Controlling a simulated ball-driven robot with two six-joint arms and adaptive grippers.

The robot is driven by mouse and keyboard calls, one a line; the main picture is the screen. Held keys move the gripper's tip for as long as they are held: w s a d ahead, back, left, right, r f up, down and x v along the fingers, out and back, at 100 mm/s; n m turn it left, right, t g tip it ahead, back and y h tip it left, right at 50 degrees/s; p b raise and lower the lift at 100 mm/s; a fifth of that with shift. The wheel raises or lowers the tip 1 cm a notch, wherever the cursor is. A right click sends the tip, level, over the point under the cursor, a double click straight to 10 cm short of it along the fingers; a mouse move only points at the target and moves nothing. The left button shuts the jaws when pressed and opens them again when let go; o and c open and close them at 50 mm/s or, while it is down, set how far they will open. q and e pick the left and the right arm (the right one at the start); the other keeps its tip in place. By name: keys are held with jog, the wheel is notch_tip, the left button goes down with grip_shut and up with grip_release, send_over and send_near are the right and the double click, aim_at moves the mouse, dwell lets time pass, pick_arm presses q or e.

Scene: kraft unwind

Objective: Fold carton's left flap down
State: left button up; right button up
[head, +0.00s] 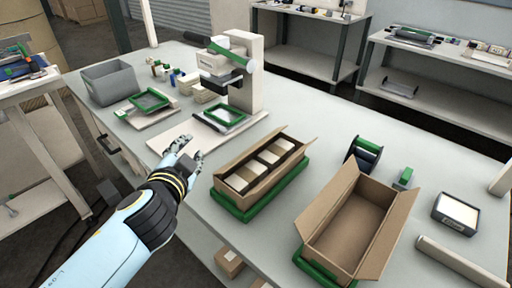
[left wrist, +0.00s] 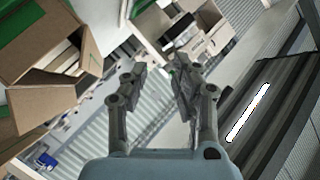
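An open brown carton (head: 277,179) sits on a green tray (head: 222,204) in the middle of the bench, with several pale blocks inside. Its long side flaps stand up. A second open carton (head: 354,218) on the right looks empty, its left and right flaps raised and leaning outward. My left gripper (head: 186,158) is left of the filled carton, apart from it. In the left wrist view its fingers (left wrist: 158,82) are apart with nothing between them. Brown cartons (left wrist: 45,55) also show at the upper left there; I cannot tell which is which. My right gripper is not in view.
A white and green press (head: 242,75) stands behind, with a green-framed plate (head: 223,115) before it. A grey bin (head: 107,84) is at the back left. A tape dispenser (head: 364,152) stands behind the empty carton. Bare bench lies around the filled carton.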

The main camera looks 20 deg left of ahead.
aim_at(256, 148)
pick_arm(q)
jog(key=w+d+f+m+h, duration=0.1)
jog(key=d+m+h, duration=0.1)
jog(key=d, duration=0.1)
jog(key=w+d+f+m+h, duration=0.1)
jog(key=d+f+m, duration=0.1)
jog(key=d, duration=0.1)
jog(key=w+d+f+m+t+h, duration=0.1)
jog(key=d+h, duration=0.1)
jog(key=d, duration=0.1)
jog(key=shift+w+d+f+m+h, duration=0.15)
jog(key=shift+w+d+m+h, duration=0.15)
jog(key=shift+m, duration=0.1)
jog(key=b+x, duration=0.3)
jog(key=x, duration=0.6)
jog(key=shift+w+f, duration=0.1)
jog(key=shift+w, duration=0.7)
grip_shut()
